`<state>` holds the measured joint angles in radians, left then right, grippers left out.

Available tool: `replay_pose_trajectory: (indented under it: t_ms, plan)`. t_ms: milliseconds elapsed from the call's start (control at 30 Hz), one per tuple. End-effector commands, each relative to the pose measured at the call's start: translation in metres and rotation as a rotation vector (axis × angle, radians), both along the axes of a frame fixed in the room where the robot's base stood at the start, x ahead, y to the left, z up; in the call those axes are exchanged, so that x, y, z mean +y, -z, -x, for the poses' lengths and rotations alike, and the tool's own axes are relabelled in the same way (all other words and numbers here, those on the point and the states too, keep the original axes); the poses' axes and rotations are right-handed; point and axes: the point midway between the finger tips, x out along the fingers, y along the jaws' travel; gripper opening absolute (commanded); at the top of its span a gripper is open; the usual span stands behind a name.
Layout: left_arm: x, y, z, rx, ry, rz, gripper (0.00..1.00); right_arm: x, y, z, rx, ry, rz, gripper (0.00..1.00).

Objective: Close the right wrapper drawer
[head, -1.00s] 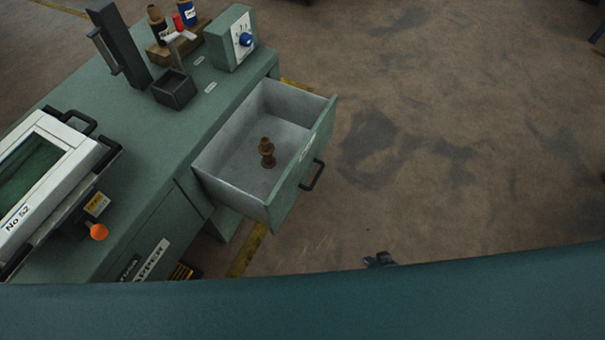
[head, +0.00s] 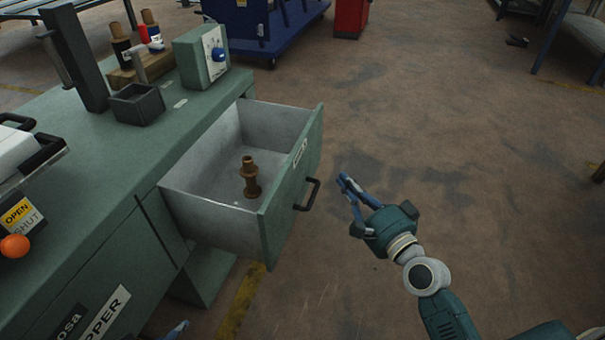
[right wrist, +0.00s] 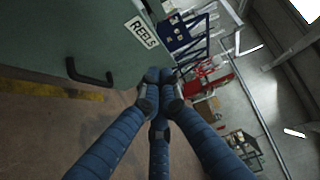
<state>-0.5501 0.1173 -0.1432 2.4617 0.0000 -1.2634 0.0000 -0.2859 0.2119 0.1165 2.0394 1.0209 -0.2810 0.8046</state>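A green drawer (head: 290,190) with a grey inside stands pulled open from the green bench in the head view. Its black handle (head: 309,194) is on the outer face. A brown spool-like object (head: 250,178) stands inside it. My right gripper (head: 345,183) is just right of the handle, apart from it, with its blue fingertips together and nothing seen between them. In the right wrist view the fingertips (right wrist: 160,76) meet in front of the drawer front (right wrist: 100,30), right of the handle (right wrist: 88,75); its label reads REELS. A bit of my left gripper (head: 178,330) shows at the bottom edge; its opening is hidden.
The bench top (head: 110,165) carries a small dark box (head: 138,106), a control box with a blue knob (head: 203,58) and bottles. A label ending in PPER (head: 105,312) is on the bench front. Open floor (head: 430,130) lies right of the drawer.

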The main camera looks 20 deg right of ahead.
Motion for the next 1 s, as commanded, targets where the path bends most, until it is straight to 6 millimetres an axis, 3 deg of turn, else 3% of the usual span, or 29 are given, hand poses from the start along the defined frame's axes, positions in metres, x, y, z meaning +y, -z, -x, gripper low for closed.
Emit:
replay_pose_trajectory:
  t_ms: [267,633,800,1000]
  plan:
    - [-0.001,-0.005,-0.003,-0.019,0.001,0.004,0.45,0.006,-0.006,-0.028,-0.01,-0.001,-0.011,0.0]
    - [-0.017,-0.035,-0.048,-0.236,0.017,0.051,0.45,0.023,-0.003,-0.103,-0.007,-0.003,-0.01,0.0]
    - [-0.02,-0.043,-0.056,-0.28,0.02,0.061,0.45,0.043,-0.003,-0.114,-0.006,0.0,-0.008,0.0]
    - [-0.022,-0.049,-0.061,-0.308,0.022,0.067,0.45,0.052,-0.003,-0.12,-0.005,0.0,-0.005,0.0]
